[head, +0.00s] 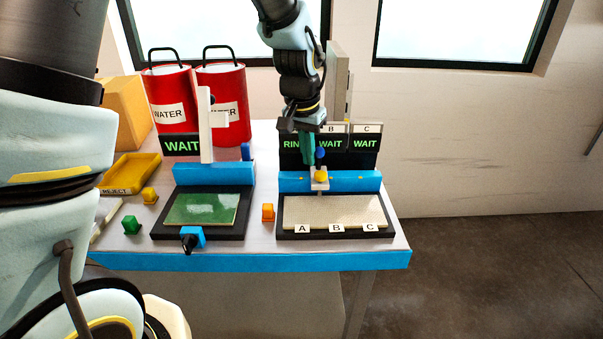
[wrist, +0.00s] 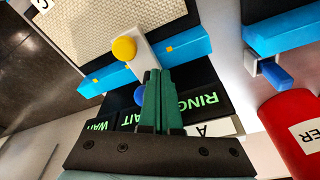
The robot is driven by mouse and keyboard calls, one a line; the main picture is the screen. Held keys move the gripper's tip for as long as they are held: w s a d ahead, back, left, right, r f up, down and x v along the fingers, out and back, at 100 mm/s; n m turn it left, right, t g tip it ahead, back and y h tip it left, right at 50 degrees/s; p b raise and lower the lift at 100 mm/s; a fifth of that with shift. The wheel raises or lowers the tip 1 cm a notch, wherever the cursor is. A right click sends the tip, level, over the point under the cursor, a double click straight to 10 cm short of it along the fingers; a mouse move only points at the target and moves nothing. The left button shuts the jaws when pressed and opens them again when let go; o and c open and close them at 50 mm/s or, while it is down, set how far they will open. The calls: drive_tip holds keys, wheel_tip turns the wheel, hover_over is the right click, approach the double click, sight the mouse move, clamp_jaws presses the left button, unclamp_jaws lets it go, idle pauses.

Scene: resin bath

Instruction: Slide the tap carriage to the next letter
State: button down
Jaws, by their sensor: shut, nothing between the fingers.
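The tap carriage (head: 320,184) is a pale block with a yellow knob, sitting on the blue rail (head: 355,181) behind the right-hand tray. In the head view it stands between the lines of letters A (head: 302,229) and B (head: 336,228), left of C (head: 372,227). A blue knob (head: 320,153) shows behind it. My gripper (head: 308,162) is shut and empty, its green fingers pointing down just behind and left of the carriage. In the wrist view the fingertips (wrist: 153,73) are close beside the carriage (wrist: 144,55); contact cannot be told. The fingers partly hide the blue knob.
Behind the rail stand lit signs, RINSE partly hidden and WAIT (head: 364,144) twice. Left are a second tray (head: 202,208) with its own rail and post, red WATER cans (head: 168,103), a yellow REJECT tray (head: 131,173) and small coloured blocks. Rail right of the carriage is clear.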

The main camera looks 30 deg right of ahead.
sight(313, 171)
drive_tip(key=shift+s+d, duration=0.25)
drive_tip(key=shift+d, duration=0.35)
drive_tip(key=shift+s+d, duration=0.25)
drive_tip(key=shift+d, duration=0.35)
drive_tip(key=shift+w+a, duration=0.1)
drive_tip(key=shift+a, duration=0.1)
drive_tip(key=shift+w+a, duration=0.15)
drive_tip(key=shift+a, duration=0.25)
drive_tip(key=w+d+p+v, duration=0.1)
drive_tip(key=p+v, duration=0.6)
drive_tip(key=v, duration=0.1)
drive_tip(key=shift+d+r, duration=0.2)
drive_tip(key=shift+r, duration=0.4)
drive_tip(key=shift+a, duration=0.1)
drive_tip(key=w+a+n+y, duration=0.1)
drive_tip(key=w+a+n, duration=0.15)
drive_tip(key=a, duration=0.75)
drive_tip(key=w+a+n, duration=0.2)
drive_tip(key=a+n, duration=0.1)
drive_tip(key=a, duration=0.8)
drive_tip(key=s+a+n, duration=0.2)
drive_tip(key=a, duration=0.5)
drive_tip(key=s+a+n, duration=0.2)
drive_tip(key=s+a, duration=0.1)
drive_tip(key=a, duration=0.5)
drive_tip(key=shift+s+a+y, duration=0.2)
drive_tip(key=shift+y, duration=0.2)
